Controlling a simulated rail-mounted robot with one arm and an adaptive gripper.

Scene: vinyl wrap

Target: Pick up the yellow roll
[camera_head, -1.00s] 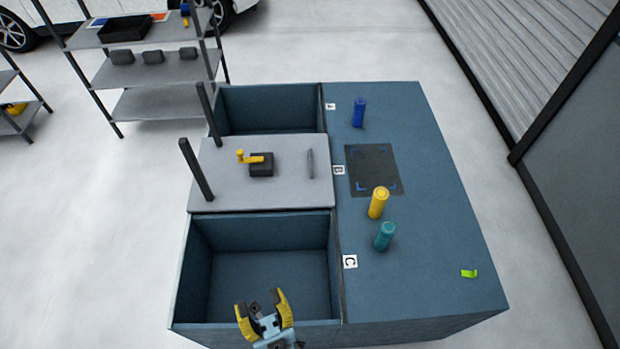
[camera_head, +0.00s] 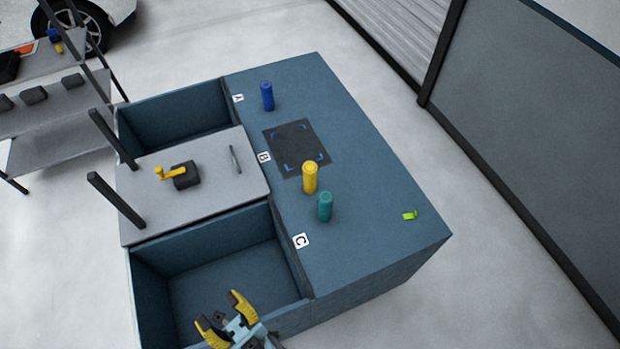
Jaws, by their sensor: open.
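The yellow roll (camera_head: 310,178) stands upright on the blue-grey bench top (camera_head: 375,215), at the near edge of a dark square mat (camera_head: 296,141). A teal roll (camera_head: 325,207) stands upright close beside it, a little nearer and to the right. My gripper (camera_head: 222,312), with yellow fingers, is at the bottom of the picture, over the near open bin (camera_head: 150,290). Its fingers are apart with nothing between them. It is well away from the yellow roll, below and to the left of it.
A blue roll (camera_head: 267,96) stands beyond the mat by label A. A small green item (camera_head: 409,215) lies near the right edge. A grey panel (camera_head: 205,190) carries a dark block with a yellow handle (camera_head: 180,174), a thin tool and two dark posts. Shelves stand at left.

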